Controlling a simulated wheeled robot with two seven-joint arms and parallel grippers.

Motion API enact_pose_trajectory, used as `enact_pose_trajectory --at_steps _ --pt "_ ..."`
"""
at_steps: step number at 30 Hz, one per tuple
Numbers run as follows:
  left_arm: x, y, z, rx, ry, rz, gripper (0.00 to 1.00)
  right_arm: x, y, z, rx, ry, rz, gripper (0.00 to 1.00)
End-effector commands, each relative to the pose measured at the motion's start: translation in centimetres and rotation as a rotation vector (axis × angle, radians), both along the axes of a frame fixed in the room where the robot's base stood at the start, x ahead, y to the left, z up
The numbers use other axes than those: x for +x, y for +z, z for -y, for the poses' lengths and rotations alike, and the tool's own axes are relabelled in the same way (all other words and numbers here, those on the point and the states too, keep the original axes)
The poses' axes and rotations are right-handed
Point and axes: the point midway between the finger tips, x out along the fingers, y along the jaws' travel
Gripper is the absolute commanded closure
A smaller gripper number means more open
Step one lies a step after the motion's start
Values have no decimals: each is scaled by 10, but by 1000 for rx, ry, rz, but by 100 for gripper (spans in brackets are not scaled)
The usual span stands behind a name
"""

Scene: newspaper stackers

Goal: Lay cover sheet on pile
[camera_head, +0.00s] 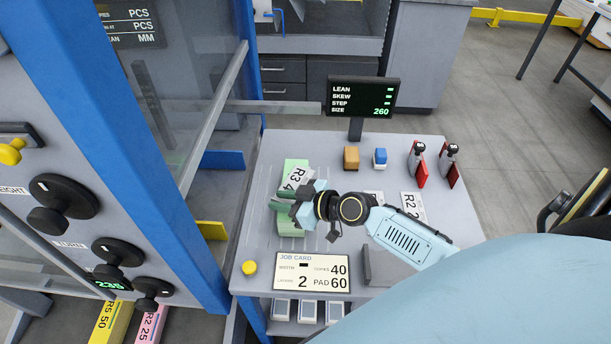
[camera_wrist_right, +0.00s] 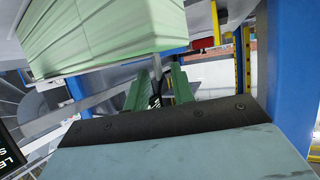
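A green pile (camera_head: 290,222) sits on the grey worktable, partly hidden by my right gripper. Behind it a green piece (camera_head: 288,165) with a white label reading "R3 4" lies on the table. My right gripper (camera_head: 277,205) reaches in from the right, with its fingertips over the green things. In the right wrist view the two green fingers (camera_wrist_right: 160,88) stand apart, with dark and grey parts showing between them. A large green block (camera_wrist_right: 105,38) is close beyond the fingers, to the upper left. I cannot make out a separate cover sheet for sure. My left gripper is out of view.
A job card (camera_head: 312,272) and a yellow button (camera_head: 249,267) are at the table's front. A blue-framed machine (camera_head: 130,150) stands left.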

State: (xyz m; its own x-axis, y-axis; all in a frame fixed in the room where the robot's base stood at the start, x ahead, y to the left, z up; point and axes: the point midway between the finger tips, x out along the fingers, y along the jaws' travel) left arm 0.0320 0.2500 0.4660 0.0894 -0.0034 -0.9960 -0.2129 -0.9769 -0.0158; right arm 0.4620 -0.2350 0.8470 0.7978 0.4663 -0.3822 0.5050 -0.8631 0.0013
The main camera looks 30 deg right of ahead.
Motion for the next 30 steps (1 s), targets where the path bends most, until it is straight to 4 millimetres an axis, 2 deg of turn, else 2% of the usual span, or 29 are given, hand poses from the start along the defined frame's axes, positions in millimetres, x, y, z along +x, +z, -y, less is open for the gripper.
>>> enact_pose_trajectory --at_steps 9,15,21,30 --pt "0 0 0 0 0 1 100 -57 24 32 -4 4 -4 75" --pt "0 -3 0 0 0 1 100 -79 35 45 -3 3 -4 75" --pt "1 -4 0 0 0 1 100 -87 41 50 0 3 -2 75" --pt "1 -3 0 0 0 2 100 -87 41 50 -1 2 -1 75"
